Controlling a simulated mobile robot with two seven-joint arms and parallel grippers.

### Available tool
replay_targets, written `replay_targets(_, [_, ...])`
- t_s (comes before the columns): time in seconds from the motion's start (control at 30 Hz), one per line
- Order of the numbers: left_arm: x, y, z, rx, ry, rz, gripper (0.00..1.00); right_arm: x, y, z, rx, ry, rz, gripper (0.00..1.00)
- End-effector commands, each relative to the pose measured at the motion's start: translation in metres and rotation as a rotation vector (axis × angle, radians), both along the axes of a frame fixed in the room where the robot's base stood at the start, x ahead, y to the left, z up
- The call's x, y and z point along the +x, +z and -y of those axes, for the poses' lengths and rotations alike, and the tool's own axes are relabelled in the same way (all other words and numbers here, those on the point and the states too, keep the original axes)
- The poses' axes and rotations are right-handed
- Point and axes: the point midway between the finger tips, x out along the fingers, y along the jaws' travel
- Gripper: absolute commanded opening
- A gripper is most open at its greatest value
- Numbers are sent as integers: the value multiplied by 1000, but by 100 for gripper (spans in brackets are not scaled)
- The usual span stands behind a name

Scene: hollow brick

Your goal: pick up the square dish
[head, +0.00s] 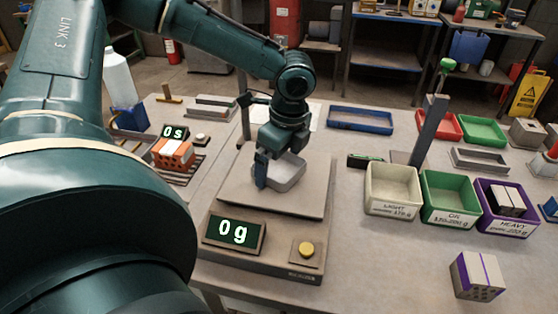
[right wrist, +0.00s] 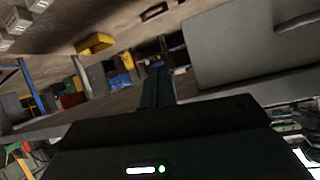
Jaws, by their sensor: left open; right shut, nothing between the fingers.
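One blue finger stands in front of the dish's left edge; the other finger is hidden. I cannot tell whether the fingers touch the rim. The scale's display (head: 233,232) reads 0 g. My right gripper (right wrist: 158,88) shows in the right wrist view, shut and empty, away from the dish.
Light, OK and heavy bins (head: 393,190) stand right of the scale. A hollow brick with a purple stripe (head: 477,276) lies at the front right. Orange bricks (head: 172,153) sit at the left. A blue tray (head: 360,120) lies behind.

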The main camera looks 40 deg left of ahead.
Motion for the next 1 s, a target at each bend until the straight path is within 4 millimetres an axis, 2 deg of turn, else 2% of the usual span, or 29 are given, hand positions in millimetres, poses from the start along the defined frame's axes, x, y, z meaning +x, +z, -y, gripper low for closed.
replay_targets(0.63, [0, -5, 0, 1, 0, -1, 100, -1, 0, 0, -1, 0, -4, 0])
replay_targets(1.0, [0, -5, 0, 0, 0, 0, 70, -1, -1, 0, -2, 2, -5, 0])
